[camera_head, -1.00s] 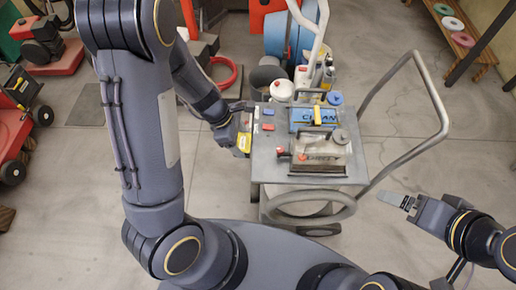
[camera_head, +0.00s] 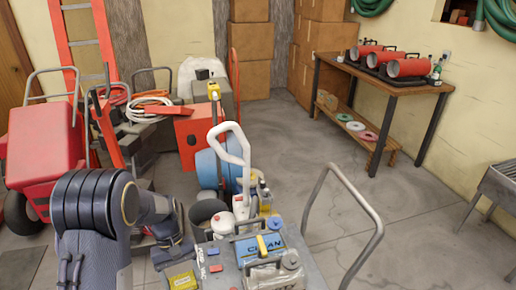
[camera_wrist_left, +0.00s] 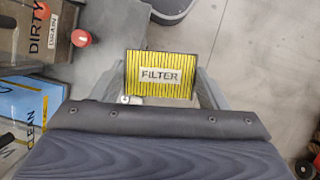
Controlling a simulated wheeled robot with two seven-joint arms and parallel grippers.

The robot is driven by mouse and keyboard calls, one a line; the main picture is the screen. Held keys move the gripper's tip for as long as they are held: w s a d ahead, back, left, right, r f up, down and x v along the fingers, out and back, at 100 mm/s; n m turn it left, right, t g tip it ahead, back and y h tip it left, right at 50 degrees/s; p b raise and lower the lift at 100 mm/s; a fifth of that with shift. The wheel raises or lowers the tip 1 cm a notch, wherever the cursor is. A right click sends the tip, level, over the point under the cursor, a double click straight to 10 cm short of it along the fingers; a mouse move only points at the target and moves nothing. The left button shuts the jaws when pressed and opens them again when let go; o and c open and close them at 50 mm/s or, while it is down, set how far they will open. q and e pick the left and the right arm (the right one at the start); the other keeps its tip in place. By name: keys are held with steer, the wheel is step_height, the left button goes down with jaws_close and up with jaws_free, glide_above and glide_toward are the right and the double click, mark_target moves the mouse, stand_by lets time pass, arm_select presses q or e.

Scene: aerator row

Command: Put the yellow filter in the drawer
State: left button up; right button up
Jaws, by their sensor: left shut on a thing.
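The yellow filter (camera_wrist_left: 160,75) is a striped panel with a white FILTER label. It is held between the fingers of my left gripper (camera_wrist_left: 167,88), which is shut on it. In the head view the yellow filter (camera_head: 183,281) shows at the bottom edge, beside the left side of the cart; the gripper around it is mostly hidden or cut off. A blue box marked CLEAN (camera_head: 260,247) sits on the cart and also shows at the left of the wrist view. A brown box marked DIRTY (camera_wrist_left: 38,28) is above it there. I cannot make out an open drawer. My right gripper is out of view.
The cart (camera_head: 222,262) carries a white container, bottles and a metal canister; its tubular handle (camera_head: 365,205) rises at right. Red machines (camera_head: 45,150) crowd the left. A wooden bench (camera_head: 390,85) with red cylinders stands at back right. The floor between is clear.

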arm_select(q)
steer(key=m, duration=0.1)
steer(key=w+m+y, duration=0.1)
steer(key=m, duration=0.1)
steer(key=d+m+y, duration=0.1)
steer(key=m, duration=0.1)
steer(key=shift+w+d+f, duration=0.1)
steer(key=shift+w+f, duration=0.05)
steer(key=shift+w, duration=0.1)
steer(key=shift+f, duration=0.1)
stand_by(0.7)
